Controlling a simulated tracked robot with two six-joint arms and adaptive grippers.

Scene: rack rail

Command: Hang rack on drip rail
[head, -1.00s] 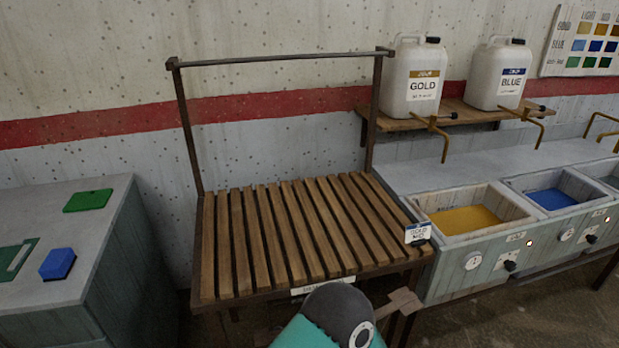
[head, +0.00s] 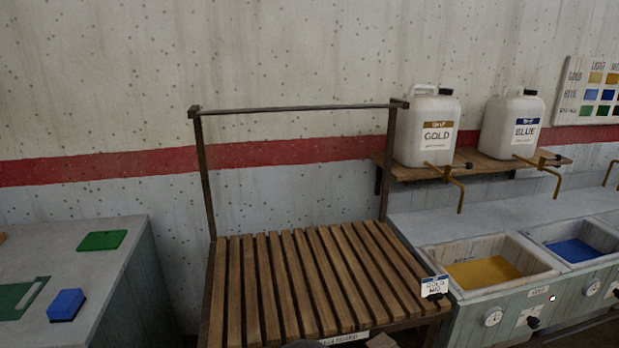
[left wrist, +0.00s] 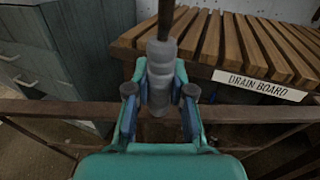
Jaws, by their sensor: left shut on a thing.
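The drip rail (head: 300,107) is a thin dark bar across two uprights above the slatted drain board (head: 300,275). It is bare in the head view. In the left wrist view my left gripper (left wrist: 160,82) is shut on a grey, rounded grip (left wrist: 160,70) with a dark rod rising from its top. This looks like the rack's handle; the rest of the rack is out of view or cannot be made out. The gripper is in front of the drain board's labelled edge (left wrist: 262,85). My right gripper is in neither view.
A shelf (head: 475,172) with gold (head: 427,128) and blue (head: 512,125) jugs stands right of the rail, its brass taps jutting forward. Dye basins (head: 487,270) are below. A grey cabinet (head: 120,285) is at left. The wall behind the rail is clear.

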